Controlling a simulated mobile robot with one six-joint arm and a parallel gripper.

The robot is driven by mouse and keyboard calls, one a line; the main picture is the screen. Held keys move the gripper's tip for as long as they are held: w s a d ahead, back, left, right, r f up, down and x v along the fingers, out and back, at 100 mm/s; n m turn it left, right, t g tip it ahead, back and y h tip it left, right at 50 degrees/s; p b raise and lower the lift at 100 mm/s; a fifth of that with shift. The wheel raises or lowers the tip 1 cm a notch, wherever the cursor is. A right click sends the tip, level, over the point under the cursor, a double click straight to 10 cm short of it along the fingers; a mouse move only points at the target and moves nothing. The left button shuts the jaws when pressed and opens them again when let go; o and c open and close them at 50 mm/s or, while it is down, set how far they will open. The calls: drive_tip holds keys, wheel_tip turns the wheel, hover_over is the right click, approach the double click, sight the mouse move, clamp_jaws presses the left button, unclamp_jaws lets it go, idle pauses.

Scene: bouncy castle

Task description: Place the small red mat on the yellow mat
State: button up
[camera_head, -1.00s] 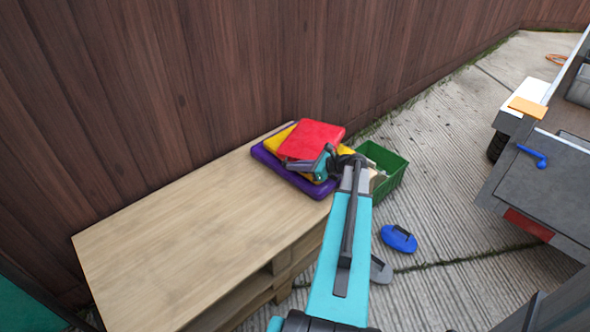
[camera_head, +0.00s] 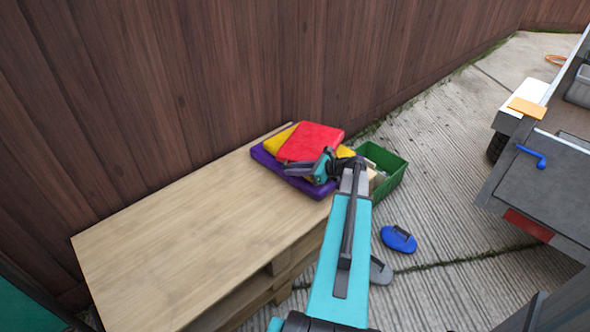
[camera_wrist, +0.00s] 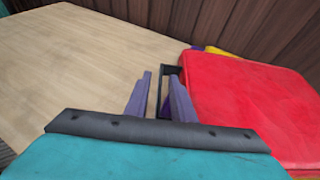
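The small red mat (camera_head: 311,141) lies on top of the yellow mat (camera_head: 276,144), which shows at its left and right sides. Both are above a larger purple mat (camera_head: 264,157) at the far end of the wooden pallet table. My gripper (camera_head: 289,167) is beside the red mat's near edge, over the purple mat. The mats' near right side is partly hidden by my arm.
The pallet table's wooden top (camera_head: 190,230) is clear to the left. A green bin (camera_head: 391,180) stands right of the mats. A brown wooden fence (camera_head: 180,80) runs close behind. A blue handled pad (camera_head: 398,239) lies on the ground; a grey trailer (camera_head: 545,180) is at right.

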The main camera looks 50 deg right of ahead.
drive_tip(key=shift+r, duration=0.1)
drive_tip(key=shift+s+d+r, duration=0.15)
drive_tip(key=shift+s+r, duration=0.15)
drive_tip(key=shift+s, duration=0.15)
drive_tip(key=p+v, duration=0.1)
drive_tip(key=v, duration=1)
drive_tip(key=shift+p, duration=0.3)
